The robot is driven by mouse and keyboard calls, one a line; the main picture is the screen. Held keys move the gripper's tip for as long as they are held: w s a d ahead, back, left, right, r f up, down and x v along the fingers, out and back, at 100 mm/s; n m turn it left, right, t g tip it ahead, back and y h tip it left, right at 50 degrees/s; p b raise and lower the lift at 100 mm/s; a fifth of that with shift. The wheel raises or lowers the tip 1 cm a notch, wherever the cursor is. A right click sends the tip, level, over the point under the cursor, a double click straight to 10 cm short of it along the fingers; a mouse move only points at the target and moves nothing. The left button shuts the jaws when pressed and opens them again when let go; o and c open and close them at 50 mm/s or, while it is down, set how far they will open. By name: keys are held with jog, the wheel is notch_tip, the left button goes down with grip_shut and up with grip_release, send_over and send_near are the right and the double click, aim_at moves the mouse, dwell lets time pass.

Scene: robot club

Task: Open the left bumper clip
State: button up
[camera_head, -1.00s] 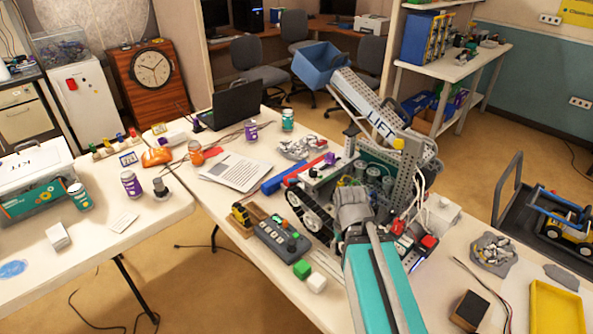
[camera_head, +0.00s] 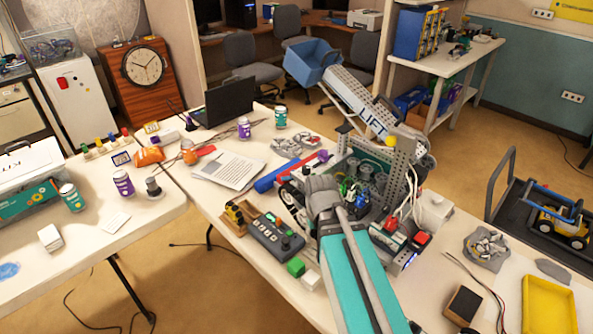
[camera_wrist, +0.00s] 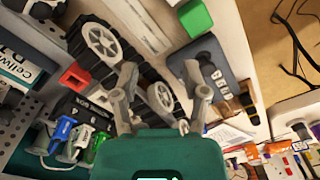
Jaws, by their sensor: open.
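A tracked robot with a grey slotted frame and a "LIFT" arm (camera_head: 370,122) stands on the table in the head view. Its black track and grey wheel (camera_wrist: 101,40) show in the wrist view. Blue, white and green plugs or clips (camera_wrist: 67,135) sit at the lower left there, and a red block (camera_wrist: 75,76) lies beside the track. I cannot tell which part is the left bumper clip. My gripper (camera_wrist: 162,74) is open and empty, its fingers spread over the track and wheels. In the head view my arm hides its fingertips and the robot's near side.
A yellow tray (camera_head: 549,305) lies at the right edge.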

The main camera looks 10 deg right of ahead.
jog(key=w+r+p, duration=0.3)
jog(key=w, duration=0.8)
jog(key=w+r+p, duration=0.4)
jog(key=w, duration=0.7)
jog(key=w+r+p, duration=0.4)
jog(key=w, duration=0.7)
jog(key=shift+w+a+r, duration=0.15)
jog(key=shift+w+a, duration=0.05)
jog(key=shift+a, duration=0.2)
jog(key=shift+f, duration=0.2)
notch_tip(320, 180, down, 13)
jog(key=b, duration=1.4)
jog(key=shift+f, duration=0.2)
grip_shut()
